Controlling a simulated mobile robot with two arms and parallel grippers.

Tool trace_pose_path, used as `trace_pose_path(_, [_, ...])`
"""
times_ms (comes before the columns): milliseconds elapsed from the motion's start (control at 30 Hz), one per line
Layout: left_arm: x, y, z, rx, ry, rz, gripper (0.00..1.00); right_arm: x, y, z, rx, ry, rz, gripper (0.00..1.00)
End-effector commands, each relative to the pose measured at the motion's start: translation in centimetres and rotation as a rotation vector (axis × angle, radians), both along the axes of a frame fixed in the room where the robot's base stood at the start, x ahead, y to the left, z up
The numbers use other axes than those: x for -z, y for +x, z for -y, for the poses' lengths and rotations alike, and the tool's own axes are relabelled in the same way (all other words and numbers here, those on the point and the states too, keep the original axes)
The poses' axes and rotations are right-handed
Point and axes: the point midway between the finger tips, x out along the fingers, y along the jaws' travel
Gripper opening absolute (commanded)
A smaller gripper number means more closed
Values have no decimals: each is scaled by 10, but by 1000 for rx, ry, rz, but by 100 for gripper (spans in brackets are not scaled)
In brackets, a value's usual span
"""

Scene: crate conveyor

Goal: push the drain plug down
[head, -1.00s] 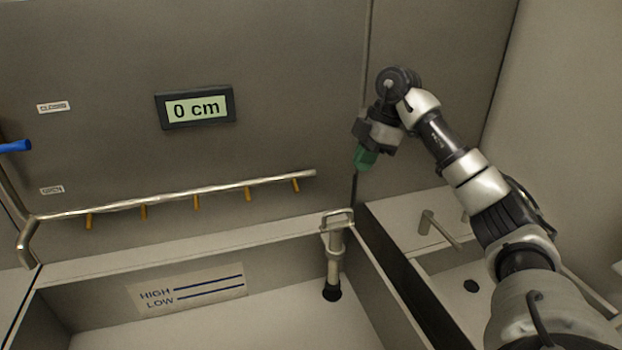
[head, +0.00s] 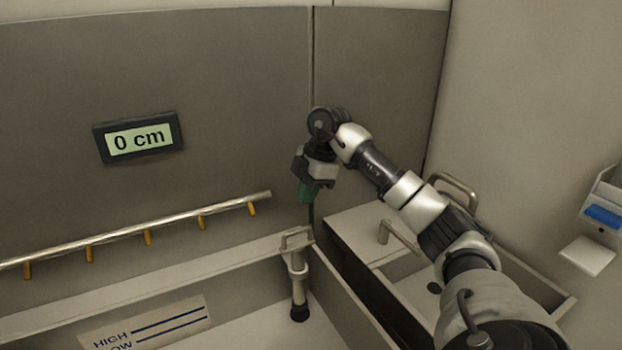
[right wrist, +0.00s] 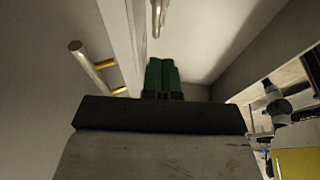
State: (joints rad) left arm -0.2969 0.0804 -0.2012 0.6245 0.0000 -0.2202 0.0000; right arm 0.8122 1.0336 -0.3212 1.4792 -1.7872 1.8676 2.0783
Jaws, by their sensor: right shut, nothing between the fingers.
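The drain plug (head: 298,270) is an upright metal rod with a loop handle on top and a black stopper at its foot. It stands in the basin's back right corner. I cannot tell whether the stopper is seated. My right gripper (head: 306,194) has green fingertips that point down. It is shut and empty, above the handle and apart from it in the picture. In the right wrist view the green fingertips (right wrist: 162,76) are together, and a metal piece, likely the plug's handle (right wrist: 158,18), shows beyond them. My left gripper is in no view.
A pipe with orange nozzles (head: 140,235) runs along the back wall, below a display (head: 138,138) reading 0 cm. A HIGH/LOW level label (head: 145,325) is on the basin wall. A smaller sink with a faucet (head: 398,235) lies right of the basin. A dispenser (head: 604,208) hangs at right.

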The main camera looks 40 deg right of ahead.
Motion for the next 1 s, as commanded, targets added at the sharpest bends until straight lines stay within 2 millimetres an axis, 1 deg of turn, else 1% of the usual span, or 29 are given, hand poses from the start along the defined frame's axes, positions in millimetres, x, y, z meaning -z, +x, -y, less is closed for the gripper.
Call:
trace_pose_path(33, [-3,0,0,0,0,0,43,11,1,-4,-1,1,-5,0])
trace_pose_path(200, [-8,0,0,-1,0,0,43,43,6,-11,-1,2,-4,0])
trace_pose_path(300, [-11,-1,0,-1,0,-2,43,57,9,-9,-1,2,-2,0])
trace_pose_path(400, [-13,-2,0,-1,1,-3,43,67,12,-8,0,2,-2,0])
trace_pose_path(567, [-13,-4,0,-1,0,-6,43,75,13,-8,-1,1,1,0])
trace_pose_path(900, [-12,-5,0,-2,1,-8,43,77,13,-7,-1,0,0,0])
trace_pose_path(1000, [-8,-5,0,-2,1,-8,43,87,13,-7,-1,-1,-2,0])
